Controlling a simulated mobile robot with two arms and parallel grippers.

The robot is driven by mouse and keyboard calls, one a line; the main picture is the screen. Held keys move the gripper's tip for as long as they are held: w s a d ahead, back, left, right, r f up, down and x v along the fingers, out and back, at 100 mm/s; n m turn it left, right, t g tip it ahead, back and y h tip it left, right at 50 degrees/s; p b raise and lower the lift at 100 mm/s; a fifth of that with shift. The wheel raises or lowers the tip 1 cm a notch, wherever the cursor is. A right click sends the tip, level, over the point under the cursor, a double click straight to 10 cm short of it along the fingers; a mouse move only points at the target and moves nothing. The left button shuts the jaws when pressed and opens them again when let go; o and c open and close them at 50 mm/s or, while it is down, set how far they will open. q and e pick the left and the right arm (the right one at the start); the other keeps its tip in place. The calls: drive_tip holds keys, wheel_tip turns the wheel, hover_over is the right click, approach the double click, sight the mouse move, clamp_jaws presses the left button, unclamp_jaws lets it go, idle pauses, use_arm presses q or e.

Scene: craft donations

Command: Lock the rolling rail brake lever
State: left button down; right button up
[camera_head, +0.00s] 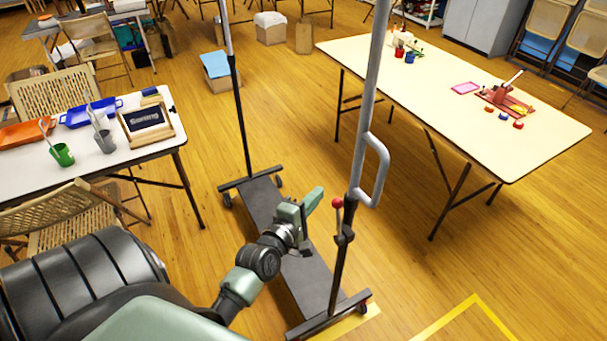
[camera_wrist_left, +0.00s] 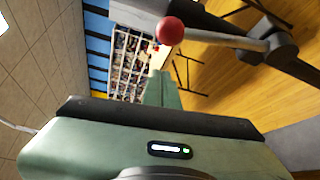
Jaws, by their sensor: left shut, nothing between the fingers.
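The rolling rail's brake lever has a red ball knob (camera_head: 337,203) on a short arm at the dark lower part of the near grey post (camera_head: 374,75). The knob points up beside the post. In the left wrist view the red knob (camera_wrist_left: 170,30) and its metal rod show large, beyond the fingers and close to them. My left gripper (camera_head: 315,198) is shut and empty, just left of the knob in the head view. Its fingers (camera_wrist_left: 162,88) show in the wrist view. I cannot tell whether they touch the lever. My right gripper is out of view.
The rail's black base (camera_head: 300,275) stands on small wheels on the wood floor. A loop handle (camera_head: 378,170) sticks out right of the post. A craft table (camera_head: 450,110) stands at right, another (camera_head: 85,165) at left, with folding chairs. Floor right of the rail is clear.

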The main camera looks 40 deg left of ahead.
use_arm(q)
drive_tip(key=d, duration=0.2)
drive_tip(key=s+d+p, duration=0.1)
drive_tip(key=shift+d+r, duration=0.15)
drive_tip(key=shift+r, duration=0.15)
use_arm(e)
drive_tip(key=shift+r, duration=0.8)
use_arm(q)
drive_tip(key=shift+s+d, duration=0.1)
drive_tip(key=shift+d, duration=0.05)
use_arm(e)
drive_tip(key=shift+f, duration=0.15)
use_arm(q)
drive_tip(key=s+d+f+m+t+h+b, duration=0.1)
drive_tip(key=s+d+m+t+h+b, duration=0.1)
drive_tip(key=d+m+b, duration=0.4)
drive_tip(key=s+d+f+m+t+h+b, duration=0.2)
drive_tip(key=d+m+b, duration=0.4)
drive_tip(key=m, duration=0.4)
drive_tip(key=shift+s+d+f+t+h, duration=0.25)
drive_tip(key=shift+s+t+h, duration=0.25)
drive_tip(key=shift+t, duration=0.7)
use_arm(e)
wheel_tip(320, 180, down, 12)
use_arm(q)
drive_tip(key=shift+s, duration=0.1)
drive_tip(key=shift+r, duration=0.1)
